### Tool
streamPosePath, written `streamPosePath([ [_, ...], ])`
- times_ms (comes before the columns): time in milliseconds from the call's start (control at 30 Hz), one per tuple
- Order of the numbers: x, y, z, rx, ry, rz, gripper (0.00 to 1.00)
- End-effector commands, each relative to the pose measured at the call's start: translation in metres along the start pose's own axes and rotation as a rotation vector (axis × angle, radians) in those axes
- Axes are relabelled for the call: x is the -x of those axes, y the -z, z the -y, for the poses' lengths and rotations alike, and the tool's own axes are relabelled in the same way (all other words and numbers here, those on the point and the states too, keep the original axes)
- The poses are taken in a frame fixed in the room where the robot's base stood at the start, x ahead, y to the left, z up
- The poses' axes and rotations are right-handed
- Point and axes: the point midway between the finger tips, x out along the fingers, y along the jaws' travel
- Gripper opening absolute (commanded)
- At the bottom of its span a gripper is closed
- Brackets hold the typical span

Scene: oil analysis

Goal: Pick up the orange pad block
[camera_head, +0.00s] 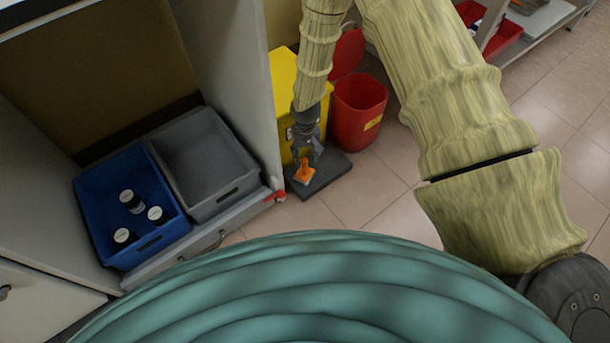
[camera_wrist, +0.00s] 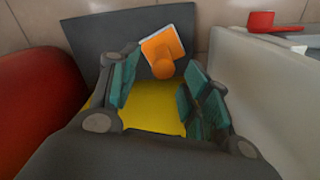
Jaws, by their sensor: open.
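My gripper (camera_head: 304,155) points down just above the block. In the wrist view my gripper (camera_wrist: 163,65) is open, with its two teal-padded fingers on either side of the knob. I cannot tell whether a finger touches it.
A yellow bin (camera_head: 284,85) stands right behind the gripper, and a red bin (camera_head: 357,108) stands to its right. At left, a drawer holds a blue crate (camera_head: 92,187) with several bottles and an empty grey crate (camera_head: 205,150). Tiled floor is free at right.

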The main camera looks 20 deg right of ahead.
Motion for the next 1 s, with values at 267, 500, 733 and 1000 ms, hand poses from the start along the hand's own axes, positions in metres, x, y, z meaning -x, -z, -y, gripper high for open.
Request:
streamPosePath([
  [267,-0.022,-0.001,0.001,0.001,0.000,0.001,0.47],
  [500,-0.042,-0.001,0.003,0.001,0.001,0.002,0.47],
  [733,-0.067,0.000,0.004,0.001,0.001,0.001,0.47],
  [1000,-0.071,0.000,0.004,0.000,0.001,0.000,0.47],
])
